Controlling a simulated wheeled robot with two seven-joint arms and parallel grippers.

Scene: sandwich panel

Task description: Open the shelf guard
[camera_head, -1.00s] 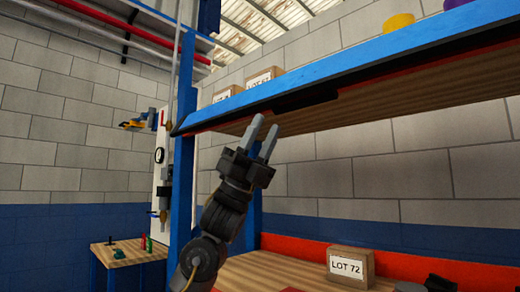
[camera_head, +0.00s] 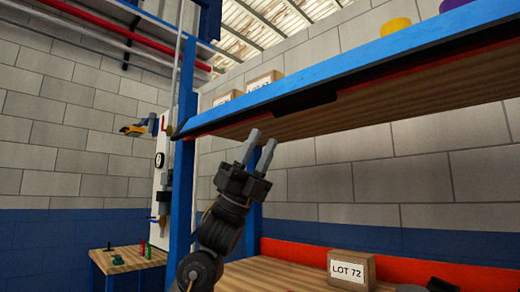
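The shelf guard (camera_head: 305,103) appears as a dark strip with a wider black tab along the lower edge of the upper shelf's blue front beam (camera_head: 350,72). A thin red line shows beside it. It runs from the blue post at left up to the right edge. My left gripper (camera_head: 261,139) points up, below and left of the black tab. Its two grey fingers are apart with nothing between them. The fingertips look clear of the guard, though depth is hard to judge. My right gripper is not in view.
A blue post (camera_head: 182,150) stands left of my arm. Boxes (camera_head: 264,80) and a yellow round item (camera_head: 395,27) sit on the upper shelf. A LOT 72 box (camera_head: 350,269) stands on the lower wooden shelf. A small table (camera_head: 128,258) with tools is at left.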

